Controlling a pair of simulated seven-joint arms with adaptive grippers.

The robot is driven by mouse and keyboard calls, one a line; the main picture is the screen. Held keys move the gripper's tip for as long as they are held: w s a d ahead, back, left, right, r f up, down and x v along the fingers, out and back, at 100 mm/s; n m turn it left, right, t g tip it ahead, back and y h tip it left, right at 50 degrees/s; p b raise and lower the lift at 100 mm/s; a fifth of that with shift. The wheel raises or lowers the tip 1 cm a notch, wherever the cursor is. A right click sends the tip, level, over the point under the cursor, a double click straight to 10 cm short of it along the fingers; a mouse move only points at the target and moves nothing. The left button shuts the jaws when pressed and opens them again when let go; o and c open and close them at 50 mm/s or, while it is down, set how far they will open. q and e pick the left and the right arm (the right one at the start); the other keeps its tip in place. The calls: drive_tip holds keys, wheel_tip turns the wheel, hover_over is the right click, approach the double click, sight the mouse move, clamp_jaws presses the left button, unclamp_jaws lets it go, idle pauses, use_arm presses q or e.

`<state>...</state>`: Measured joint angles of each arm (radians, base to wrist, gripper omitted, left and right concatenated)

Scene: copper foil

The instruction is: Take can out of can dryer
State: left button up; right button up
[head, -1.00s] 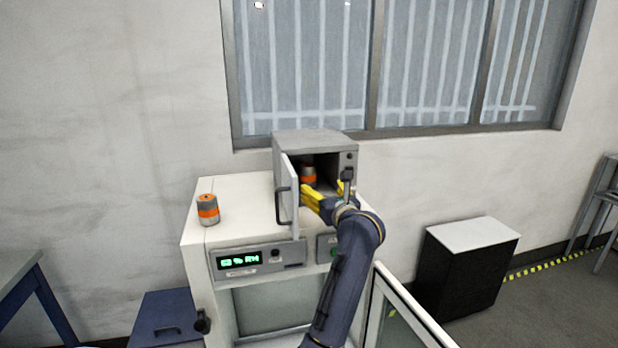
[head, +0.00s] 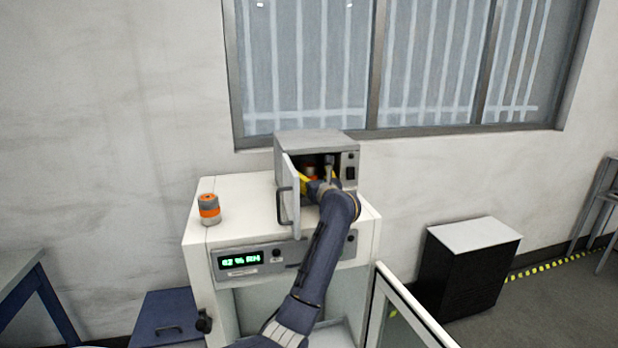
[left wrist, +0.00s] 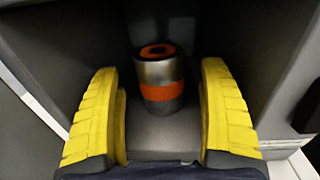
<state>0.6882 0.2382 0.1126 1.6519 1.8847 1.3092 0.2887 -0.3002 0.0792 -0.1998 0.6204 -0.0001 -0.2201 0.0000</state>
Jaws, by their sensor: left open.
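The can dryer (head: 316,142) is a small grey box on a white cabinet, its door (head: 289,195) swung open toward the left. A silver can with orange bands stands upright inside; it shows partly in the head view (head: 310,170) and fully in the left wrist view (left wrist: 159,78). My left gripper (head: 313,184) is at the dryer's opening. In the left wrist view its yellow fingers (left wrist: 162,115) are open, one on each side of the can's line and nearer the camera, with nothing between them. My right gripper is not in view.
A second silver and orange can (head: 209,209) stands on the left of the white cabinet top (head: 245,205). A lower cabinet door (head: 410,312) stands open at the right. A black cabinet (head: 462,270) stands on the floor further right.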

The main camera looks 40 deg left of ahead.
use_arm(q)
drive_tip(key=shift+x, duration=1.2)
drive_tip(key=c, duration=1.4)
drive_tip(key=shift+c, duration=0.2)
drive_tip(key=shift+r, duration=0.15)
